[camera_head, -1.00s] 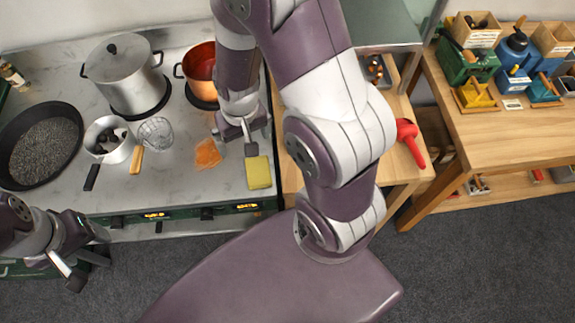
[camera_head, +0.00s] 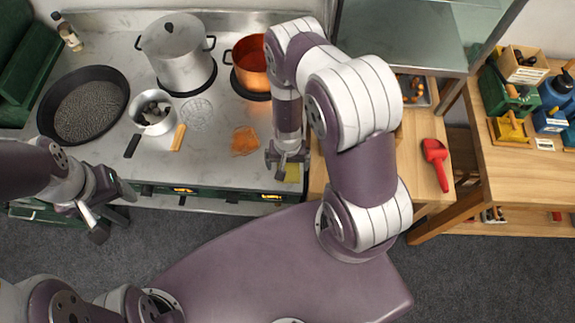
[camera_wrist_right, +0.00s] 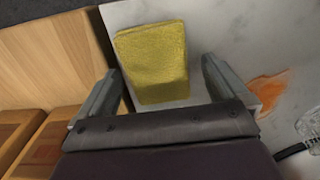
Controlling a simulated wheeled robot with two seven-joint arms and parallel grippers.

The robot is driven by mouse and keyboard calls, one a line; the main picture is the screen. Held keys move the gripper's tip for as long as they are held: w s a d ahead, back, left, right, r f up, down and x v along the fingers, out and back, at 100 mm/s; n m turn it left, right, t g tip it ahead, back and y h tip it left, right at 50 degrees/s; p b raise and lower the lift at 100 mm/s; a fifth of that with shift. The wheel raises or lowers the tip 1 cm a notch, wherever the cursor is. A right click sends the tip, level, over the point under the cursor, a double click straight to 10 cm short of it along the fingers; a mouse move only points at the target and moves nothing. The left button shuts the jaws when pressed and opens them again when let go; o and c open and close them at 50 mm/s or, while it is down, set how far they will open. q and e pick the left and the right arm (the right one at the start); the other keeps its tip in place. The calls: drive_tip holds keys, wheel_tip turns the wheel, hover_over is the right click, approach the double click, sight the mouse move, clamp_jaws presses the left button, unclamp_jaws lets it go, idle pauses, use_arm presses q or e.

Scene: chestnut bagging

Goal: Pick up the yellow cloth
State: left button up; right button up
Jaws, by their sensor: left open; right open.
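The yellow cloth (camera_head: 293,173) is a folded rectangle lying flat on the stove's grey top, near its front right corner; my right gripper partly hides it in the head view. In the right wrist view the cloth (camera_wrist_right: 155,60) lies ahead of and between the two open fingers. My right gripper (camera_head: 287,165) is open and empty, close above the cloth; its fingers (camera_wrist_right: 160,88) show apart on both sides in the wrist view. My left gripper (camera_head: 98,225) is open and empty, out in front of the stove at the left.
An orange stain (camera_head: 245,141) marks the stove top left of the cloth. A copper pot (camera_head: 250,68), a steel pot (camera_head: 178,58), a saucepan (camera_head: 152,117), a wire skimmer (camera_head: 197,114) and a black pan (camera_head: 84,106) stand around. A red scoop (camera_head: 437,160) lies on the wooden table.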

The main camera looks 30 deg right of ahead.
sight(288, 166)
drive_tip(key=shift+s+d, duration=0.1)
drive_tip(key=shift+s, duration=0.05)
drive_tip(key=c, duration=1.1)
use_arm(q)
drive_tip(key=shift+s+d, duration=0.1)
drive_tip(key=shift+s, duration=0.05)
use_arm(e)
drive_tip(key=shift+o, duration=0.2)
use_arm(q)
drive_tip(key=shift+r, duration=0.15)
use_arm(e)
drive_tip(key=shift+r, duration=0.1)
wheel_tip(288, 166, up, 5)
drive_tip(key=p, duration=0.4)
drive_tip(key=shift+f, duration=0.2)
drive_tip(key=s, duration=0.1)
drive_tip(key=s+r+b, duration=0.1)
drive_tip(key=shift+s, duration=0.35)
use_arm(q)
drive_tip(key=shift+r+p, duration=0.45)
drive_tip(key=shift+r, duration=1.4)
use_arm(e)
drive_tip(key=s+r, duration=0.5)
drive_tip(key=s, duration=0.4)
drive_tip(key=shift+a, duration=0.3)
